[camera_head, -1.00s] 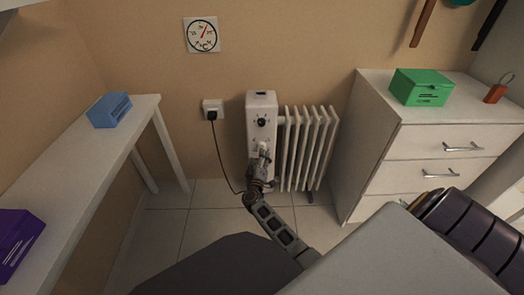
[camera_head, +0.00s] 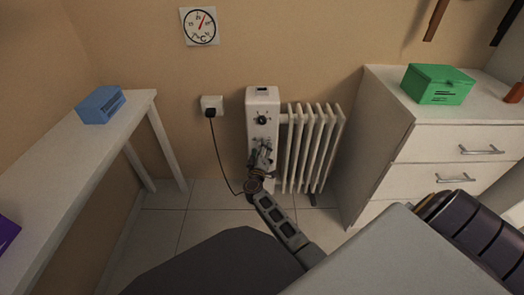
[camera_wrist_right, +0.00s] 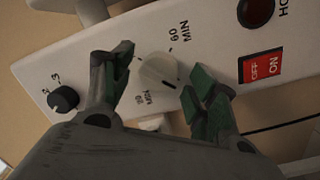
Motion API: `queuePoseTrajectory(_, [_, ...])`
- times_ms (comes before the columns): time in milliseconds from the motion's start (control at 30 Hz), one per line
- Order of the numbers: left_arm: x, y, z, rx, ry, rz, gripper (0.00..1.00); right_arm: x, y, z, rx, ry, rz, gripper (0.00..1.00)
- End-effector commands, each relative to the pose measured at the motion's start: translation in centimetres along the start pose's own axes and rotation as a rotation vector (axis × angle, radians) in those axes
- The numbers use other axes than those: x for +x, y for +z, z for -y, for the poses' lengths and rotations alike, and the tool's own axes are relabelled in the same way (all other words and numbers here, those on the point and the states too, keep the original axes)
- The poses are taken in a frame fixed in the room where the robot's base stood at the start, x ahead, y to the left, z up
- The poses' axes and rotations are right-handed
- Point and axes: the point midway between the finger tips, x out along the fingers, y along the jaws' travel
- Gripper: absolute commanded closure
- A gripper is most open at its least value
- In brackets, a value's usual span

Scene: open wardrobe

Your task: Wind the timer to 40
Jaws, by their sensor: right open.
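The timer knob (camera_wrist_right: 158,71) is a pale round dial with a dark mark, on the white control panel of the heater (camera_head: 263,103). In the right wrist view, a "60" and "MIN" are printed by it; I cannot tell the exact setting. My right gripper (camera_wrist_right: 157,76) is open, with one dark green-padded finger on each side of the knob. I cannot tell whether either finger touches it. In the head view my right gripper (camera_head: 262,156) is at the front of the heater and hides the timer. My left gripper is not in view.
The panel also carries a black knob (camera_wrist_right: 63,99), a red OFF/ON switch (camera_wrist_right: 261,67) and a red round part (camera_wrist_right: 256,12). The heater's cable runs to a wall socket (camera_head: 211,105). A white drawer unit (camera_head: 392,150) stands close at right, a white table (camera_head: 75,165) at left.

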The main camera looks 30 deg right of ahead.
Motion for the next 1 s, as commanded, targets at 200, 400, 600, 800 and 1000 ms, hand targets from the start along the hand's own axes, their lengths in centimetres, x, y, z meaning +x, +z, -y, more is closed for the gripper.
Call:
queuePoseTrajectory(200, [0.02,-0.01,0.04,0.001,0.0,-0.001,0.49,0.04,-0.04,-0.04,0.0,0.0,0.0,0.41])
queuePoseTrajectory(400, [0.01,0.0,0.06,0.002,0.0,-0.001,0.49,0.04,-0.03,-0.03,0.0,0.0,0.0,0.51])
queuePoseTrajectory(600, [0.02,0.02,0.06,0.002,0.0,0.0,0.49,0.03,-0.03,-0.01,0.0,0.0,0.0,0.77])
queuePoseTrajectory(800, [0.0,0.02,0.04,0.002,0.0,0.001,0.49,0.01,-0.04,0.02,0.001,-0.001,0.0,0.86])
queuePoseTrajectory(1000, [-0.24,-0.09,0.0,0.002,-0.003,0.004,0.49,-0.01,-0.06,0.02,0.013,-0.003,0.001,0.86])
